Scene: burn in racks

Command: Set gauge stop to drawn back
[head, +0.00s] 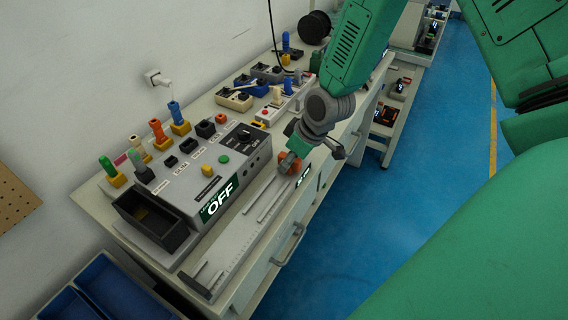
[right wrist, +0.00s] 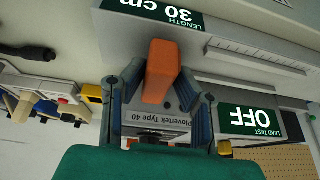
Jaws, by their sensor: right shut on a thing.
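The gauge stop is an orange block (head: 287,160) at the far end of the length gauge, and it shows large in the right wrist view (right wrist: 161,70). My right gripper (head: 300,156) is at the stop from above, its fingers on both sides of the block, shut on it; the arm and wrist partly hide it in the head view. The gauge is a grey rail with a ruler (head: 232,252) along the bench's front edge. Its dark green display reads LENGTH 30 cm (right wrist: 152,10). My left gripper is not in view.
A grey test box with an OFF display (head: 219,199) stands directly behind the gauge. Coloured plugs and a black open bin (head: 151,222) are at the left. More small devices (head: 262,88) stand farther along the bench. Blue floor (head: 400,215) lies open at right.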

